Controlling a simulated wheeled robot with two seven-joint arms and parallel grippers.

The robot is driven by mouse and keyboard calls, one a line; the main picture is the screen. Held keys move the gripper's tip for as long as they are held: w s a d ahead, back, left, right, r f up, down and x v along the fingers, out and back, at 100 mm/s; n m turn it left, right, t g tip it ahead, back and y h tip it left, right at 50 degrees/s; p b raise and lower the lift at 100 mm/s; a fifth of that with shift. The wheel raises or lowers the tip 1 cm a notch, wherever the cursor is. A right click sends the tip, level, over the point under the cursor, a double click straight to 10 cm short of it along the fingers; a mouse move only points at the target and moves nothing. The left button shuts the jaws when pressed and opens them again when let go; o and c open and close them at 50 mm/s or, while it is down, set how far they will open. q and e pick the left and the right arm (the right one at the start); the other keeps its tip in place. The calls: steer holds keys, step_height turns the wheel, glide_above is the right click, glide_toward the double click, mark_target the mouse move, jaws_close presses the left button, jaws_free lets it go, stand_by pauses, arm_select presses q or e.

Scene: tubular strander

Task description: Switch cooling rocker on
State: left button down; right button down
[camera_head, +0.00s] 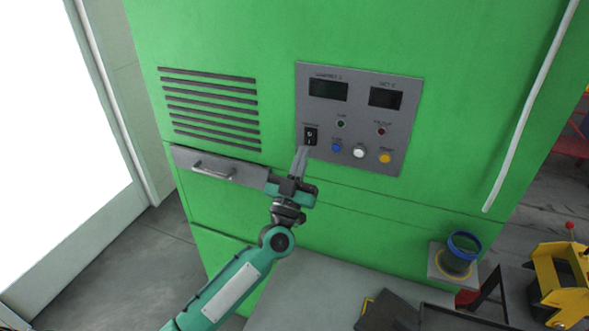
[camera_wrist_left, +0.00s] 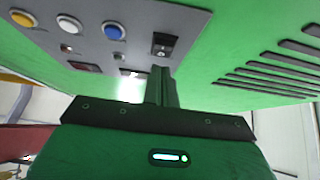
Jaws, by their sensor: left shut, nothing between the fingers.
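The cooling rocker is a small black switch (camera_head: 310,136) at the lower left of the grey control panel (camera_head: 404,128) on the green machine. It also shows in the left wrist view (camera_wrist_left: 163,45), just beyond my fingertips. My left gripper (camera_head: 301,152) is shut and empty, its tips just below the rocker. I cannot tell whether the tips touch it. The left wrist view shows the shut fingers (camera_wrist_left: 161,72) pointing at the rocker. The rocker's on or off position is too small to tell. My right gripper is not in view.
Blue (camera_head: 337,147), white (camera_head: 359,152) and yellow (camera_head: 385,157) buttons sit right of the rocker, below two dark displays. A drawer handle (camera_head: 212,171) sticks out at left, below a slotted vent (camera_head: 210,105). A blue-rimmed cup (camera_head: 463,247) stands at lower right.

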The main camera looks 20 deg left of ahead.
arm_select(q)
steer(key=shift+w+f, duration=0.15)
steer(key=shift+w, duration=0.9)
steer(key=f+b, duration=0.1)
steer(key=b, duration=0.1)
steer(key=shift+w+t+b, duration=0.25)
steer(key=shift+t+b, duration=0.05)
steer(key=shift+b, duration=0.05)
steer(key=shift+r, duration=0.35)
